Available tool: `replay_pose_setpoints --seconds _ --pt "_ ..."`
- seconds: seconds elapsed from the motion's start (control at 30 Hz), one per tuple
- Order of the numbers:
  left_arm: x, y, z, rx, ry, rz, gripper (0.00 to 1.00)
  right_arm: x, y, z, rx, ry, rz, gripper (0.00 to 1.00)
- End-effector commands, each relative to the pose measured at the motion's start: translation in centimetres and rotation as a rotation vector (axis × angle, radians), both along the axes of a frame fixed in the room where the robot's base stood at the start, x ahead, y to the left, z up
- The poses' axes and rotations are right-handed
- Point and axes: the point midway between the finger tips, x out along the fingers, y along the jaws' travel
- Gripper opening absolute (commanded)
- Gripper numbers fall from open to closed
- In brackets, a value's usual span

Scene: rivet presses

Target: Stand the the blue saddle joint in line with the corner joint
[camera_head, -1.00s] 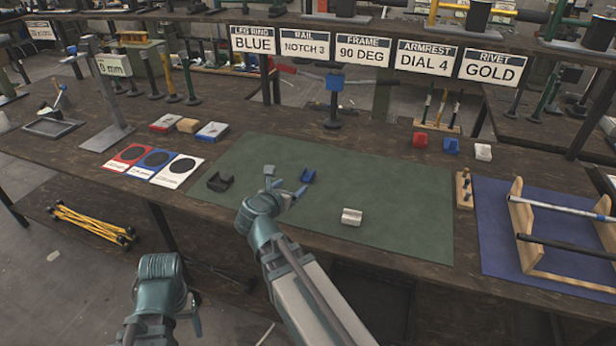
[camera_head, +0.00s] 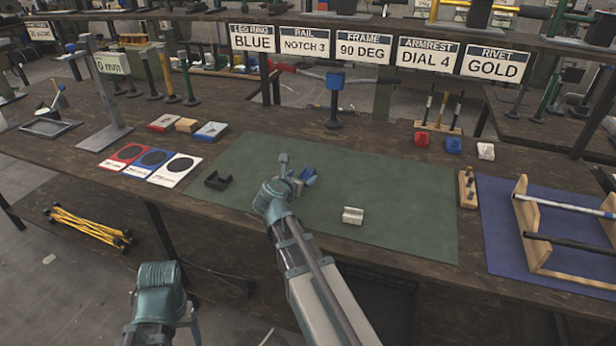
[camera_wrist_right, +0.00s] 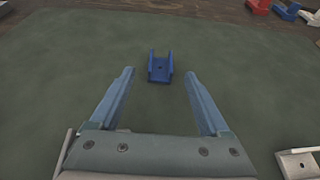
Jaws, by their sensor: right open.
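The blue saddle joint (camera_head: 309,175) is a small U-shaped block on the green mat (camera_head: 400,190), partly hidden by my right gripper (camera_head: 295,172). In the right wrist view the blue saddle joint (camera_wrist_right: 160,70) lies just beyond and between the open fingers of my right gripper (camera_wrist_right: 160,82), apart from both. A black U-shaped piece (camera_head: 217,181) is at the mat's left, and a pale grey block (camera_head: 352,217) is nearer the front edge. I cannot tell which is the corner joint. My left gripper (camera_head: 190,318) is low at the left, its fingers unclear.
Red, blue and white marked cards (camera_head: 152,160) lie left of the mat. A wooden frame with rods (camera_head: 532,250) stands on a blue mat at the right. Small red, blue and white blocks (camera_head: 453,146) sit behind. The mat's right half is clear.

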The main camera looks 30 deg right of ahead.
Motion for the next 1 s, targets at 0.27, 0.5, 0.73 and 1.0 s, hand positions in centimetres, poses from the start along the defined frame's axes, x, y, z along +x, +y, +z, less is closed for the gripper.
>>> replay_pose_setpoints --seconds 0.27,0.5,0.73,1.0 --pt "0.0 0.0 -1.9 0.000 0.000 0.000 0.74 2.4 -2.8 -1.9 0.000 0.000 -0.001 0.80" --pt "0.0 0.0 -1.9 0.000 0.000 0.000 0.74 2.7 -3.3 -1.9 0.000 0.000 0.000 0.80" --pt "0.0 0.0 -1.9 0.000 0.000 0.000 0.74 2.6 -3.3 -1.9 0.000 0.000 0.000 0.48" --pt "0.0 0.0 -1.9 0.000 0.000 0.000 0.74 2.6 -3.3 -1.9 0.000 0.000 0.000 0.00"
